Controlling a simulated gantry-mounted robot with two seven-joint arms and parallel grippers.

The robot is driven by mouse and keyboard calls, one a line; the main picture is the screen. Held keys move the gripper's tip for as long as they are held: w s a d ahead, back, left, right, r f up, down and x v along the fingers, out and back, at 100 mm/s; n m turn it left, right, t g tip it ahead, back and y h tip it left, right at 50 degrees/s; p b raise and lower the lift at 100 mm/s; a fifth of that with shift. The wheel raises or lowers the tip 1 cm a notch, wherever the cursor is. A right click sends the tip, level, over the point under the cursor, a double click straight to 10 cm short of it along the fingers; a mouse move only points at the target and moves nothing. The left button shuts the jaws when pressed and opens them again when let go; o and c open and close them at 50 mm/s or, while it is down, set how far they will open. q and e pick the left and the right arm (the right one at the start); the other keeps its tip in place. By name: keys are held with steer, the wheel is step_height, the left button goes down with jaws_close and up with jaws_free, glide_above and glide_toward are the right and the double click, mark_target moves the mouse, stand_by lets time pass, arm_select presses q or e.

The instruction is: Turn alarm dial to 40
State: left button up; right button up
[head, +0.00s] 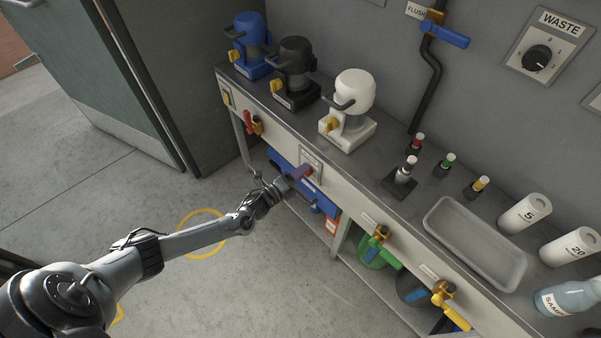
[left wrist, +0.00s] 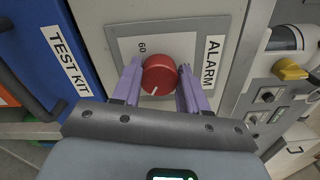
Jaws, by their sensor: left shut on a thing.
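The red alarm dial (left wrist: 160,70) sits on a grey plate (left wrist: 127,46) marked ALARM on the bench's front panel. Its white pointer line points toward the bottom of the left wrist view, slightly left. A "60" is readable on the plate above the dial; other scale marks are hidden or cannot be read. My left gripper (left wrist: 158,82) has one purple finger on each side of the dial and is shut on it. In the head view the gripper (head: 296,176) reaches the front panel, with the dial (head: 307,171) partly hidden. My right gripper is not in view.
A blue TEST KIT case (left wrist: 50,50) is beside the dial. Valves with yellow (head: 455,318) and green (head: 388,257) handles jut from the panel to the right. The benchtop holds blue, black and white machines (head: 354,92) and a tray (head: 440,218). The floor left of the bench is clear.

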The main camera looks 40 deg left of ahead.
arm_select(q)
steer(key=o, duration=1.1)
steer(key=shift+c, duration=0.2)
steer(key=shift+s, duration=0.1)
steer(key=s+a+p, duration=0.1)
steer(key=s+p, duration=0.2)
steer(key=s, duration=0.7)
steer(key=shift+s+a, duration=0.2)
steer(key=shift+s, duration=0.1)
